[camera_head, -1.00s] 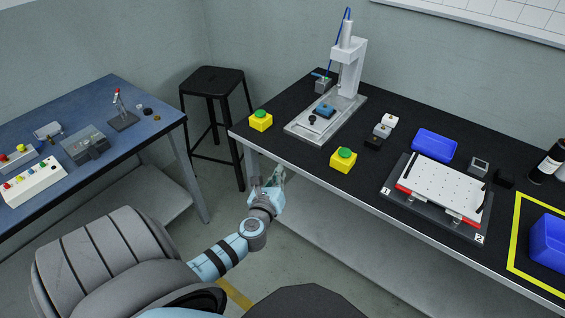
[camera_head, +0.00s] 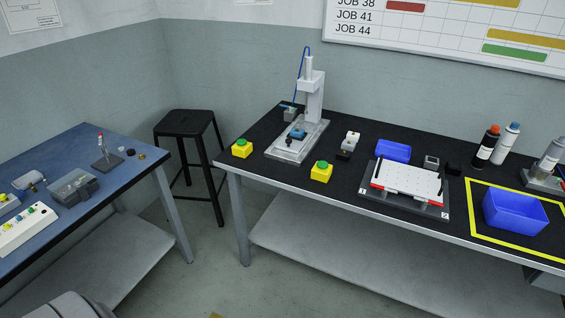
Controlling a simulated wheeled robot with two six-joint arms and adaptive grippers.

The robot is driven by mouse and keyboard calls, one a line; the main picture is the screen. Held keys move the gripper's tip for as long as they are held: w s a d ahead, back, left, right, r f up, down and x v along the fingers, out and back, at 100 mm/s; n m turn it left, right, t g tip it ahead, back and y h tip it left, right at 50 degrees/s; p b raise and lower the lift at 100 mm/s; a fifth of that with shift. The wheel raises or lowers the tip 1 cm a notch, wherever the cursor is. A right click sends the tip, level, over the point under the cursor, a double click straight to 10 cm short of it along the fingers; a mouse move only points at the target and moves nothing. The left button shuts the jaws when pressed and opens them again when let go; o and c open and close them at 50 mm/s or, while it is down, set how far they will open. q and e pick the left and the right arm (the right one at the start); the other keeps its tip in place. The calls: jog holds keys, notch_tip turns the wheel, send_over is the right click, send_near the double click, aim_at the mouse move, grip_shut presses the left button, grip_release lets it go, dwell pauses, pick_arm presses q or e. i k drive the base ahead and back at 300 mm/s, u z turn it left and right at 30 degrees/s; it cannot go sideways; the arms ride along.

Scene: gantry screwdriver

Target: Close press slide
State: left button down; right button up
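The press (camera_head: 314,98) stands at the back left of the black table, a white upright column with a blue hose. Its grey base plate (camera_head: 310,146) extends toward the table's front edge. The slide (camera_head: 298,133), with a blue part and a dark knob, sits on the base toward the front, in front of the column. Two yellow boxes with green buttons flank the press, one on the left (camera_head: 242,149) and one on the right (camera_head: 321,171). Neither of my grippers is in view.
The black table (camera_head: 270,182) also holds a small blue bin (camera_head: 393,150), a white perforated plate fixture (camera_head: 407,182), a larger blue bin (camera_head: 514,211) inside a yellow outline, and bottles (camera_head: 487,147). A black stool (camera_head: 186,124) stands between it and the blue table (camera_head: 120,181).

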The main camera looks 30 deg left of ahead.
aim_at(288, 143)
jog(key=k, duration=0.15)
jog(key=u, duration=1.35)
jog(key=i, duration=1.15)
jog(key=z, duration=1.8)
